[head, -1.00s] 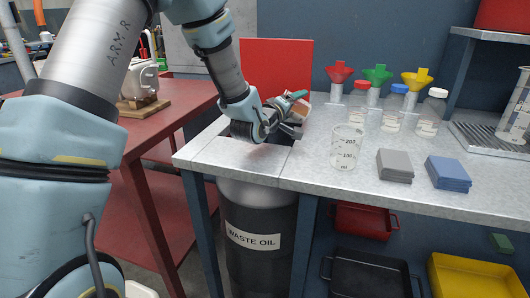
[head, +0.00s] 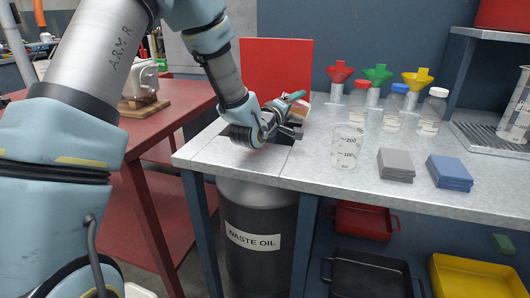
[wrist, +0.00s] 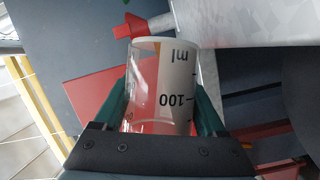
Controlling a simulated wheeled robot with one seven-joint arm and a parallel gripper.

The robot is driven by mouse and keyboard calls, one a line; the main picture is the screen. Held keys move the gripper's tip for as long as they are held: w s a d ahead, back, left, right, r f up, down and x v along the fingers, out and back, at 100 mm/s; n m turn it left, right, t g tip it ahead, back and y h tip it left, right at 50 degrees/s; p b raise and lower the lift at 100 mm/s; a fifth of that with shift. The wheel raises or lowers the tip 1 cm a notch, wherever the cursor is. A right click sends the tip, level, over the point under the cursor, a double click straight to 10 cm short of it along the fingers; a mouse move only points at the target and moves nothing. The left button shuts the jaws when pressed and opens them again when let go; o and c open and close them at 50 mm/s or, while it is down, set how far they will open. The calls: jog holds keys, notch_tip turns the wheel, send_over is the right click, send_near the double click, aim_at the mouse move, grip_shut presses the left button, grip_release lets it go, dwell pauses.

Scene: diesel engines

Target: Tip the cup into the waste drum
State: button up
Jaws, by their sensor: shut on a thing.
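My gripper (head: 290,114) is over the left end of the bench, just above the dark opening in its top. In the wrist view its green fingers (wrist: 166,108) are shut on a clear cup (wrist: 178,95) with black "100" and "ml" marks, upside down in that picture. In the head view the held cup is mostly hidden by the hand, so its tilt and contents cannot be told. The waste drum (head: 262,212), dark grey and labelled WASTE OIL, stands under the opening.
Another clear graduated beaker (head: 348,148) stands upright right of my gripper. Grey pads (head: 396,166) and blue pads (head: 449,173) lie further right. Capped bottles (head: 393,110) and coloured funnels (head: 378,76) stand behind. A red panel (head: 275,72) rises behind the hand.

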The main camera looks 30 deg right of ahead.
jog(key=shift+w+a+r+n+h+b, duration=0.2)
jog(key=shift+w+a+n+b, duration=0.1)
jog(key=shift+a+n, duration=0.15)
jog(key=shift+w+a+r+n+h+b, duration=0.2)
jog(key=shift+w+a+n+b, duration=0.1)
jog(key=shift+n, duration=0.15)
dwell(0.6)
jog(key=shift+w+a+r+n+t, duration=0.15)
jog(key=shift+r+n+t, duration=0.35)
jog(key=shift+r+n, duration=0.5)
dwell(0.4)
jog(key=shift+w+a+r+n+t+h, duration=0.1)
jog(key=shift+a+r+n+t+h, duration=0.2)
jog(key=shift+n, duration=0.3)
dwell(0.5)
